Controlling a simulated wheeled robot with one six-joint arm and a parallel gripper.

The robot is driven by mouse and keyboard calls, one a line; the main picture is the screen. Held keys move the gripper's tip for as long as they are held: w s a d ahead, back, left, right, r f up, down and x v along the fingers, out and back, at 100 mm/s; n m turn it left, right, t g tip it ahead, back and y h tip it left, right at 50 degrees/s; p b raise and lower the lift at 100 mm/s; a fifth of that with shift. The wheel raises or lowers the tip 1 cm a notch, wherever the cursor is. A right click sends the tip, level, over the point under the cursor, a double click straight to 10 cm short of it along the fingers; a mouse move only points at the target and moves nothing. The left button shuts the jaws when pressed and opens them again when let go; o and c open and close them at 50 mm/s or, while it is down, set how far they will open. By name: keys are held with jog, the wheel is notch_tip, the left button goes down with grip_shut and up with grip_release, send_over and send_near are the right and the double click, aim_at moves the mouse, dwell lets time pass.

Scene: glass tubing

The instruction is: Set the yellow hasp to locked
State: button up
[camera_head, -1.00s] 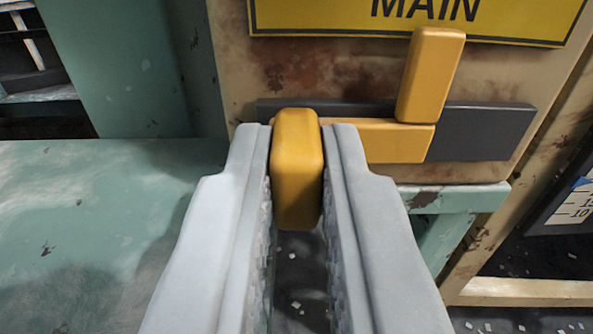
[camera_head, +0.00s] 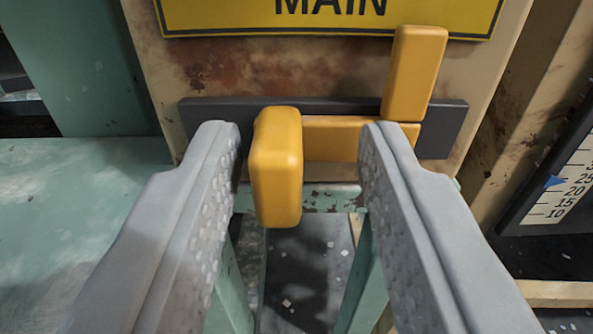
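The yellow hasp is a horizontal yellow bar (camera_head: 335,138) on a dark grey backing strip (camera_head: 440,135). A yellow knob (camera_head: 277,165) sticks out toward me at the bar's left end. An upright yellow block (camera_head: 414,73) stands at the bar's right end and touches it. My gripper (camera_head: 298,150) is open, with one finger on each side of the knob. The left finger is close to the knob and the right finger stands well clear of it. The right finger hides part of the bar.
A rusty beige panel (camera_head: 250,70) carries the strip and a yellow sign (camera_head: 240,17) reading MAIN. A teal surface (camera_head: 70,210) lies at left. A dark gauge with a white scale (camera_head: 570,190) is at right. Teal legs stand below.

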jog(key=shift+s, duration=0.1)
jog(key=s, duration=1.7)
jog(key=shift+d, duration=0.25)
jog(key=shift+s, duration=0.1)
jog(key=s+a+r+h, duration=0.1)
jog(key=s+a+r, duration=0.25)
jog(key=r, duration=0.55)
jog(key=s+a+r+h, duration=0.1)
jog(key=s+a+r, duration=0.1)
jog(key=a+r, duration=0.45)
jog(key=s+a+r, duration=0.3)
jog(key=r, duration=0.7)
jog(key=s+a+r, duration=0.3)
jog(key=s+r, duration=0.1)
jog(key=s, duration=0.3)
jog(key=s+a+r+y, duration=0.1)
jog(key=s+a+r, duration=0.3)
jog(key=s, duration=0.4)
jog(key=s+a+r, duration=0.4)
jog(key=s, duration=0.3)
jog(key=shift+s+r+g, duration=0.15)
jog(key=shift+s+g, duration=0.05)
jog(key=shift+g, duration=0.1)
